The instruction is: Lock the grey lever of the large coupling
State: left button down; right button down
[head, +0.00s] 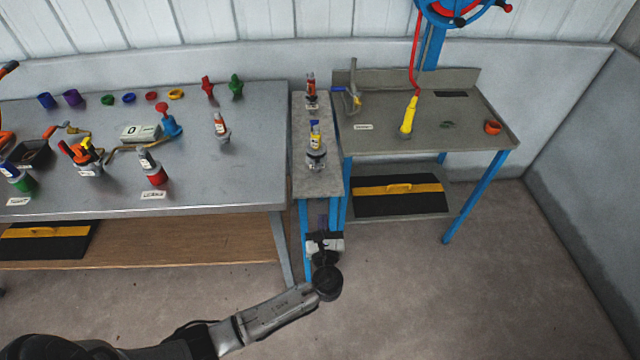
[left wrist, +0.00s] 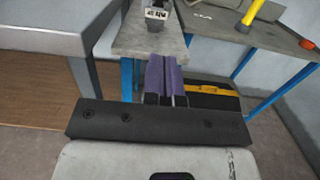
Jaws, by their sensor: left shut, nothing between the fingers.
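My left gripper (head: 322,222) is low in front of the narrow grey stand, below its top. Its purple fingers (left wrist: 165,75) are shut together and empty in the left wrist view. A fitting with a grey base and a blue and yellow upper part (head: 316,150) stands upright near the front of the stand, apart from the gripper. Its labelled base (left wrist: 156,14) is cut by the top edge of the left wrist view. A red-topped fitting (head: 311,92) stands behind it. A grey upright piece with a blue part (head: 353,92) is on the right table. I cannot tell which is the large coupling or make out its grey lever.
The narrow stand's bare top (head: 318,185) has its front edge just above my gripper. The left bench (head: 235,185) holds several fittings and caps. The floor at right is clear.

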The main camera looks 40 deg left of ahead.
pick_arm(q)
jog(key=b, duration=0.2)
send_near(318, 163)
jog(key=f, duration=0.2)
jog(key=shift+w+a+r, duration=0.65)
jog(key=shift+r, duration=0.2)
jog(key=shift+w+a+r, duration=0.6)
jog(key=shift+w+r, duration=0.1)
jog(key=shift+r, duration=0.15)
